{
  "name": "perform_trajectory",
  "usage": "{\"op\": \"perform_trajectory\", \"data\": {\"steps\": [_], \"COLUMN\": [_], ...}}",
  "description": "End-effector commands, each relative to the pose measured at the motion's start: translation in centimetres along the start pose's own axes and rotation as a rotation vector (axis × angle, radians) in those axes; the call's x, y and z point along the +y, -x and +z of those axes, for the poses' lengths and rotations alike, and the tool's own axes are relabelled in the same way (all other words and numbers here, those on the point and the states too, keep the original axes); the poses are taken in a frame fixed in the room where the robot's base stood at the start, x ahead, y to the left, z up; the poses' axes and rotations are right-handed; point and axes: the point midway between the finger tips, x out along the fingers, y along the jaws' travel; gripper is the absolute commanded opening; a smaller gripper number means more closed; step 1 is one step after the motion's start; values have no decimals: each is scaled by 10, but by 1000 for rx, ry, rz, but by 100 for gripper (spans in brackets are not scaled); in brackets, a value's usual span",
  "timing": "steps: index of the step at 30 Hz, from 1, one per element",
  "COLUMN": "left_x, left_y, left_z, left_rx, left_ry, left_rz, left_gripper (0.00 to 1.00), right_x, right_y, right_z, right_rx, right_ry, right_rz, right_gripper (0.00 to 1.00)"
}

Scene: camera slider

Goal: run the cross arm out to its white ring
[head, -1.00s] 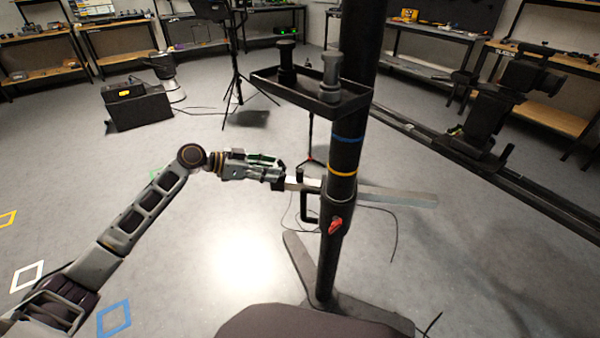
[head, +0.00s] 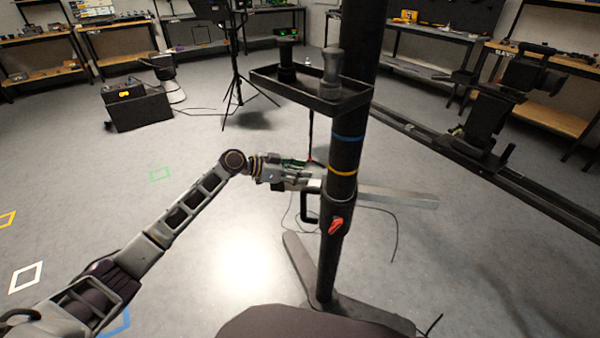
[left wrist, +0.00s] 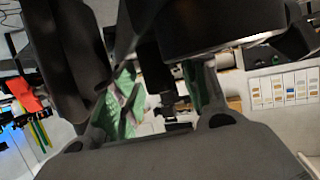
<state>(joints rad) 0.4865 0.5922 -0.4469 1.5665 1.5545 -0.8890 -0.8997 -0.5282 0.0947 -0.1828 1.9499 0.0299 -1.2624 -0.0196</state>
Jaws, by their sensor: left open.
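The cross arm (head: 395,197) is a pale metal bar. It passes through the dark sleeve on the black upright post (head: 328,255) and reaches out to the right; a short end shows left of the post. A black bent handle (head: 309,214) hangs at that left end. I cannot make out a white ring on the arm. My left gripper (head: 302,180) is at the left end, its fingers overlapping the handle's upper part. In the left wrist view the open green-padded fingers (left wrist: 165,85) stand on either side of a dark part; contact is unclear. My right gripper is not in view.
A red lever (head: 335,226) is on the post's sleeve. Blue and yellow bands circle the post above it. A black tray (head: 300,90) with two dark cylinders is higher up. A long camera slider rail (head: 540,193) runs at the right.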

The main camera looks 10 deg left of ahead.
Motion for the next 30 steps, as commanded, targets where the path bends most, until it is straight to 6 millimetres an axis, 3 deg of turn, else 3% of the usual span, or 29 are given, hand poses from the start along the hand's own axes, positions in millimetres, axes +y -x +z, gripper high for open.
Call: {"op": "perform_trajectory", "data": {"steps": [9,19,30], "left_x": [0,0,-3], "left_y": [-1,-1,2], "left_z": [0,0,2], "left_rx": [0,0,0], "left_ry": [0,0,0], "left_rz": [0,-1,-3], "left_gripper": [43,0,0], "right_x": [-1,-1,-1], "right_y": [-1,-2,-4], "right_z": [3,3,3], "right_rx": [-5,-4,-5], "right_ry": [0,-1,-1], "right_rz": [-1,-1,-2], "right_gripper": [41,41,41]}}
